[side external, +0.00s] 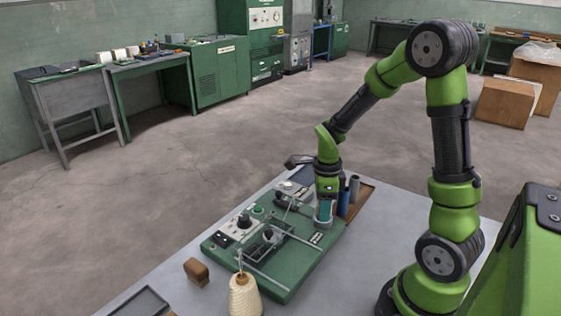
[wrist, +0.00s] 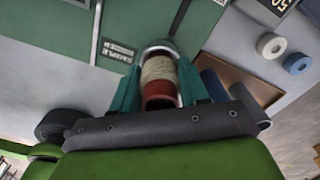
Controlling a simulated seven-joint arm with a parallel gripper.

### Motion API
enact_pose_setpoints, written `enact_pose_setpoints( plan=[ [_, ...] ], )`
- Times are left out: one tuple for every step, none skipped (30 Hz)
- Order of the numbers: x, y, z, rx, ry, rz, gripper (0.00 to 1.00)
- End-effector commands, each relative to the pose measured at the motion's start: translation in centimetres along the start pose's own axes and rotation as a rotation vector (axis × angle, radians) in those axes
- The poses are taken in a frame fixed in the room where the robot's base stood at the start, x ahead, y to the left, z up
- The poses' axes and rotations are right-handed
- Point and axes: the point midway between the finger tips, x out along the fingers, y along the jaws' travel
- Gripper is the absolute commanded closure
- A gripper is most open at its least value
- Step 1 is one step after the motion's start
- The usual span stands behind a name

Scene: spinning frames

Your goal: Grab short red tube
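In the wrist view a short red tube (wrist: 159,90) wound with cream yarn (wrist: 158,69) lies between the two teal fingers of my gripper (wrist: 159,82). A finger runs close along each side of it; I cannot tell whether they press on it. A silver ring (wrist: 159,45) shows at the tube's far end. In the side view my gripper (side external: 325,207) points down at the right edge of the green machine board (side external: 290,270), just above a metal cup (side external: 323,221). The red tube is hidden there by the fingers.
Dark blue tubes (side external: 354,188) stand close to the right of my gripper on a brown tray (side external: 366,192). A cream yarn cone (side external: 244,297), a brown block (side external: 196,271) and a dark tray (side external: 140,304) are at the table's front. Metal rods and knobs rise from the board.

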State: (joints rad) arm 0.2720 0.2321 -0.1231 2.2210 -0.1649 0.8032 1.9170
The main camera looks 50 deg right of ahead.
Motion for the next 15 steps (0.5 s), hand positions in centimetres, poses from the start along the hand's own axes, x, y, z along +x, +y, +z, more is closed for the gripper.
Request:
enact_pose_setpoints(
  plan=[
    [0.0, 0.0, 0.0, 0.000, 0.000, 0.000, 0.73],
    [0.0, 0.0, 0.0, 0.000, 0.000, 0.000, 0.78],
    [0.0, 0.0, 0.0, 0.000, 0.000, 0.000, 0.84],
    [0.0, 0.0, 0.0, 0.000, 0.000, 0.000, 0.85],
    [0.0, 0.0, 0.0, 0.000, 0.000, 0.000, 0.86],
    [0.0, 0.0, 0.0, 0.000, 0.000, 0.000, 0.86],
    [0.0, 0.0, 0.0, 0.000, 0.000, 0.000, 0.86],
    [0.0, 0.0, 0.0, 0.000, 0.000, 0.000, 0.86],
    [0.0, 0.0, 0.0, 0.000, 0.000, 0.000, 0.86],
    [-0.1, 0.0, 0.0, 0.000, -0.001, -0.001, 0.86],
    [-0.2, 0.0, 0.0, 0.000, -0.001, -0.001, 0.86],
    [-0.5, -0.1, 0.1, -0.001, -0.002, -0.002, 0.86],
    [-0.8, -0.1, 0.1, -0.001, -0.002, -0.002, 0.86],
    [-1.1, -0.1, 0.1, -0.001, -0.003, -0.004, 0.86],
    [-1.8, -0.1, 0.1, -0.002, -0.003, -0.005, 0.86]
  ],
)
